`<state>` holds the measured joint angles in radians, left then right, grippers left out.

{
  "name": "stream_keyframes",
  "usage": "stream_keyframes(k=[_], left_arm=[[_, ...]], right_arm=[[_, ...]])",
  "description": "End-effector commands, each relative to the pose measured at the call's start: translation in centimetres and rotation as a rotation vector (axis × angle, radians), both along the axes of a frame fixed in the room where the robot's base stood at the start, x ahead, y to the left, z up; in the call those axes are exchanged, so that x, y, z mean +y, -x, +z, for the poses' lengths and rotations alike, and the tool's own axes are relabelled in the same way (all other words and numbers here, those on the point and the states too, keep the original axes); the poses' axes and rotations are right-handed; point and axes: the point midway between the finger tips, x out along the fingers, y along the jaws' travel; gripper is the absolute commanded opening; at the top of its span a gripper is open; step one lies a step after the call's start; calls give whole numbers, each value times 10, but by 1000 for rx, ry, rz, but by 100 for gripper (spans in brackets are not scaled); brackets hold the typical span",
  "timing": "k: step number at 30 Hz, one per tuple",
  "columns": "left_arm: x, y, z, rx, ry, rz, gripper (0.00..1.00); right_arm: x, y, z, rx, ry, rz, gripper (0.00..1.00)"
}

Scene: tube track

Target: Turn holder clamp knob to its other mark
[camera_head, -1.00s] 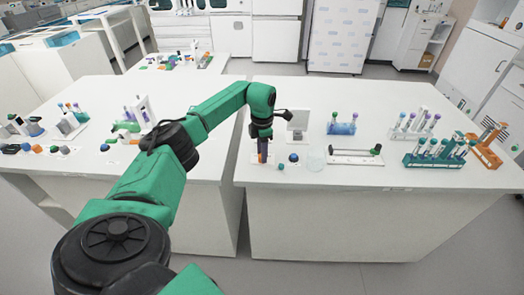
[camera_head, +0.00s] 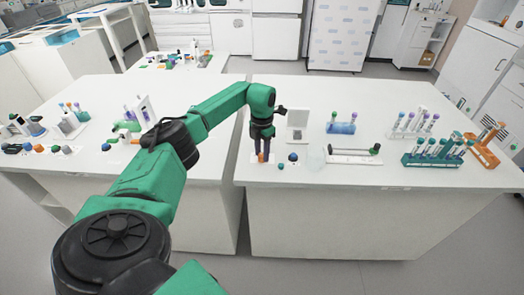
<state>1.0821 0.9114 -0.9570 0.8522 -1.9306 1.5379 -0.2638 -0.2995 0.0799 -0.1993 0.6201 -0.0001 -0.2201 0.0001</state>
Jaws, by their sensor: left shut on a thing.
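My left gripper (camera_head: 262,152) points straight down at the front left of the right-hand table. Its two dark fingers stand on either side of a small orange knob (camera_head: 261,158) and are shut on it. The fingers hide much of the knob, and its marks are too small to make out. The knob sits on a pale base near the table's front edge. My right gripper is not in view.
Just right of my left gripper are a blue knob (camera_head: 293,157), a small teal ball (camera_head: 281,167) and a clear beaker (camera_head: 316,158). A white upright panel (camera_head: 297,120) stands behind. Tube racks (camera_head: 433,154) fill the table's right side.

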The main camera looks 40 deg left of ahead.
Motion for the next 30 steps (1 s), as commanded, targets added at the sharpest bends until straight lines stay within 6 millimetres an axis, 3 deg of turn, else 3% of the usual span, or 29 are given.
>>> stream_keyframes(k=[4, 5, 6, 7, 16, 20, 23, 30], left_arm=[[1, -3, 4, -13, 1, 3, 0], [1, -3, 4, -13, 1, 3, 44], [1, -3, 4, -12, 0, 3, 59], [1, -2, 3, -11, 0, 2, 66], [0, -1, 2, -5, 1, 0, 66], [0, -2, 11, -7, 0, -1, 66], [1, -2, 30, -10, -1, 0, 66], [0, -2, 101, -13, 0, 1, 66]], right_arm=[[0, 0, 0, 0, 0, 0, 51], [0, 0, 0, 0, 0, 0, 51], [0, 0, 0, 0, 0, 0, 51], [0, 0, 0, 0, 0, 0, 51], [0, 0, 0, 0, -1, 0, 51], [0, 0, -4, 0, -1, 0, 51], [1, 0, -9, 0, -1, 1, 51], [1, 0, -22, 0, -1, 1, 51]])
